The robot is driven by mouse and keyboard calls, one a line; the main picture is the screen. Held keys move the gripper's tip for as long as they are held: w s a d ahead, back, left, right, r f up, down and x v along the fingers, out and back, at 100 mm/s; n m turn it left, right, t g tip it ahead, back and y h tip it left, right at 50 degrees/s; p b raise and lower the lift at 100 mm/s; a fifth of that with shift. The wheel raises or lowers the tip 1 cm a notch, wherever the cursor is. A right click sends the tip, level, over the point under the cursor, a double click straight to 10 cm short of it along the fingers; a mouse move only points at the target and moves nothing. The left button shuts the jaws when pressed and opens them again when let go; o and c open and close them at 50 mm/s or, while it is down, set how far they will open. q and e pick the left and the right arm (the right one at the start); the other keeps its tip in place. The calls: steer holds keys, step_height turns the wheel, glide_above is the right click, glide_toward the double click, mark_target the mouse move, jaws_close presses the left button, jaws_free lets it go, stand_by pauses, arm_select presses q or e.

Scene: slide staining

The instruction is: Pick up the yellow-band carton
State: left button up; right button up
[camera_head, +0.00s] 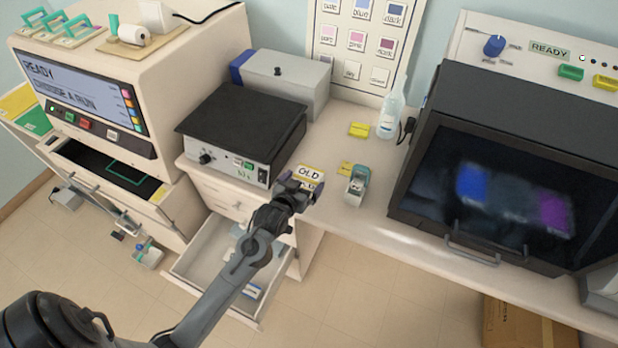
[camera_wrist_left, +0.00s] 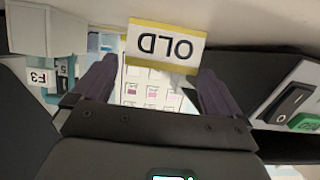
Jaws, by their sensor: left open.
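A small white carton (camera_head: 311,173) marked OLD, with yellow along its edges, is on the bench just right of the black-topped hotplate. In the left wrist view the carton (camera_wrist_left: 166,46) appears with its OLD label upside down and yellow bands along two edges. My left gripper (camera_head: 303,186) is at the carton's near side in the head view and covers its lower part. In the left wrist view the open fingers (camera_wrist_left: 160,80) lie on either side, with the carton slightly beyond their tips. Contact cannot be told. My right gripper is not in view.
The hotplate (camera_head: 243,121) stands close left of the carton. A grey-teal dispenser (camera_head: 357,186) and a yellow pad (camera_head: 359,130) are to the right, with a clear bottle (camera_head: 391,116) behind. A drawer (camera_head: 207,262) hangs open below the bench.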

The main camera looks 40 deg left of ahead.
mark_target(306, 177)
arm_select(q)
steer(key=shift+x, duration=2.3)
steer(key=shift+c, duration=0.3)
steer(key=c, duration=0.6)
steer(key=shift+r, duration=0.1)
